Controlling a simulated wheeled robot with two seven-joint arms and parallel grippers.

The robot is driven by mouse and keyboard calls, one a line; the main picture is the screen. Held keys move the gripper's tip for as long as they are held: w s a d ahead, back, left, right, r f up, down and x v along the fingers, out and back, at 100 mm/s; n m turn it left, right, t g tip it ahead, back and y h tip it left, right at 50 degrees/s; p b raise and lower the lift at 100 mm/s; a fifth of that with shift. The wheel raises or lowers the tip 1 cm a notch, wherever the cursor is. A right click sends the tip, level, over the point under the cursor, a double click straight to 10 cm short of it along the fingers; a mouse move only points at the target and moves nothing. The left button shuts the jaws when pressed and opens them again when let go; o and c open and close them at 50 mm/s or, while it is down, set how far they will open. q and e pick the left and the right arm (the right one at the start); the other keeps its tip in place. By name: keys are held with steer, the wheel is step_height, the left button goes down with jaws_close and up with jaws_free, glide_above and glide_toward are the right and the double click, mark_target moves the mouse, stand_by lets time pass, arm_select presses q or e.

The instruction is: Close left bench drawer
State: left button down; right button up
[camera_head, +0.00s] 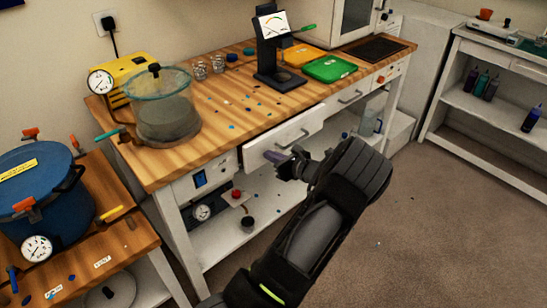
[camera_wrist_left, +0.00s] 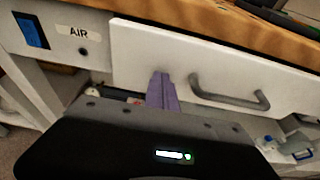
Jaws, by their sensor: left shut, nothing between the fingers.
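The left bench drawer (camera_head: 283,136) is a white drawer under the wooden bench top, and it stands partly pulled out. Its white front (camera_wrist_left: 150,52) fills the middle of the left wrist view, with a grey bar handle (camera_wrist_left: 230,94) to the right of my fingers. My left gripper (camera_head: 274,156) is shut and empty at the drawer's front. In the left wrist view its purple fingertips (camera_wrist_left: 161,82) are together at the lower part of the front, left of the handle; I cannot tell whether they touch. My right gripper is not in view.
The wooden bench top (camera_head: 225,145) holds a glass chamber (camera_head: 165,112), a black stand (camera_head: 270,55) and a green tray (camera_head: 330,68). A second drawer (camera_head: 351,94) is to the right. A blue pot (camera_head: 38,190) stands at left. The floor (camera_head: 430,220) at right is clear.

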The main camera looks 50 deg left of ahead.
mark_target(265, 149)
arm_select(q)
steer(key=x, duration=0.1)
steer(key=b+x, duration=0.1)
steer(key=x, duration=0.1)
steer(key=shift+a+r, duration=0.3)
steer(key=shift+r, duration=0.05)
steer(key=shift+s+a+r, duration=0.1)
steer(key=shift+a, duration=0.2)
steer(key=shift+r, duration=0.2)
steer(key=f+v, duration=0.1)
steer(key=v, duration=1.3)
steer(key=shift+d+f, duration=0.25)
steer(key=shift+d, duration=0.1)
